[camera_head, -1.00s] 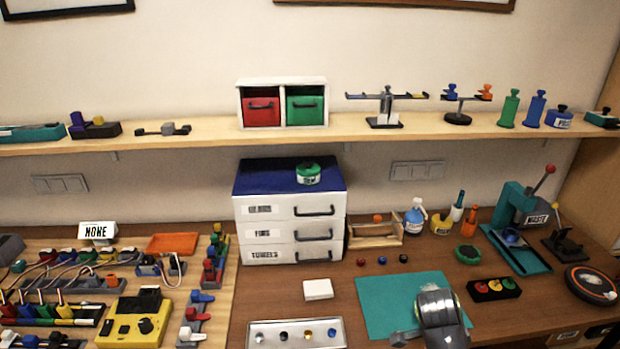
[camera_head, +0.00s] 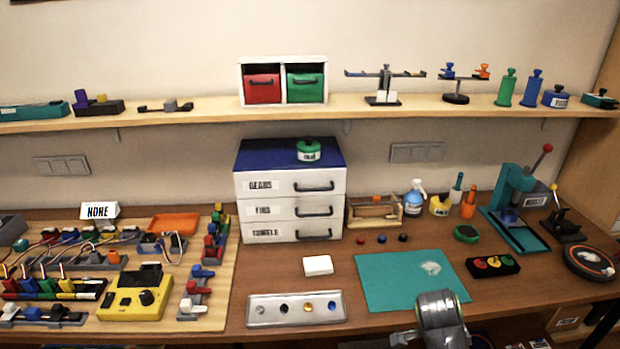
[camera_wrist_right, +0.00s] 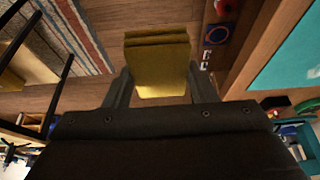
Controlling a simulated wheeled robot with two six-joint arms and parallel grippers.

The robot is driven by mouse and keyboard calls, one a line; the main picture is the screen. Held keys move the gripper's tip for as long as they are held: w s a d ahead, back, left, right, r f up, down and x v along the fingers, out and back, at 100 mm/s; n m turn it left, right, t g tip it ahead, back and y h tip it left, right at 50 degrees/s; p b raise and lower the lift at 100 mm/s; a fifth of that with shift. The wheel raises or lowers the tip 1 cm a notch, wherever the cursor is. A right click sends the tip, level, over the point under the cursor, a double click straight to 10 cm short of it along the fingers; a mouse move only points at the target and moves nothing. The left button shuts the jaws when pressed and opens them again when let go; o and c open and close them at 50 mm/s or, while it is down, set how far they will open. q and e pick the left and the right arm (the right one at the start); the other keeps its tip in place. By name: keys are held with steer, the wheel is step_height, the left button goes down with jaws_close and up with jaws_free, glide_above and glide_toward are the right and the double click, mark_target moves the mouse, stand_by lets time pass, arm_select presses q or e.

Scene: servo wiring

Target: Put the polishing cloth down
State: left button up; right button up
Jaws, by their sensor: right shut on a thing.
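The polishing cloth (camera_wrist_right: 158,66) is a folded yellow pad in the right wrist view. My right gripper (camera_wrist_right: 158,78) is shut on it, with one finger on each side. In the head view, my right arm shows at the bottom edge, in front of the teal mat, and the cloth cannot be seen there. The teal mat (camera_head: 390,285) lies on the bench with a pale smudge (camera_head: 430,267) on it. My left gripper is in neither current view.
A metal tray (camera_head: 262,312) with several small round pieces and a white block (camera_head: 318,265) lie left of the mat. A black box (camera_head: 493,266) with coloured discs is to its right. A white drawer unit (camera_head: 290,205) stands behind.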

step_height(320, 180, down, 3)
steer(key=shift+f+b, duration=0.15)
steer(key=shift+b, duration=0.9)
steer(key=shift+w+f, duration=0.1)
steer(key=shift+f, duration=0.2)
arm_select(q)
steer(key=f, duration=0.2)
steer(key=s+f, duration=0.1)
steer(key=shift+f, duration=0.35)
arm_select(e)
steer(key=shift+r, duration=0.1)
arm_select(q)
steer(key=shift+s, duration=0.1)
arm_select(e)
steer(key=shift+a, duration=0.1)
